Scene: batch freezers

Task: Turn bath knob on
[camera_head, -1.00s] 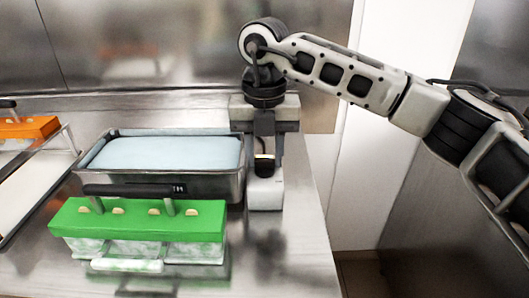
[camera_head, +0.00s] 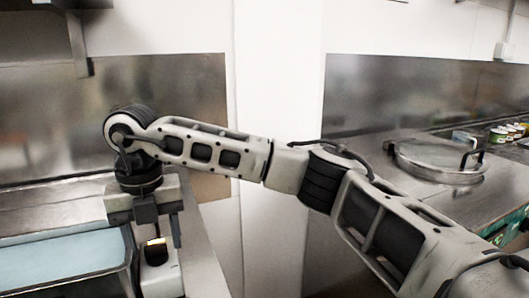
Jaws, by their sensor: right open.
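The bath (camera_head: 128,262) is a metal basin holding pale blue liquid, at the lower left of the head view and cut off by the frame edge. A white control box (camera_head: 160,280) stands at its right end. The dark bath knob (camera_head: 155,252) with a lit yellowish patch is on this box. My right gripper (camera_head: 153,240) points down over the knob, with its fingers apart on either side of it. I cannot tell whether the fingers touch the knob. My left gripper is not in view.
A metal wall panel (camera_head: 60,120) rises behind the bath counter. To the right, past a white wall column (camera_head: 275,80), a steel counter holds a round lidded vessel (camera_head: 435,158) and several small cups (camera_head: 505,132). A gap separates the two counters.

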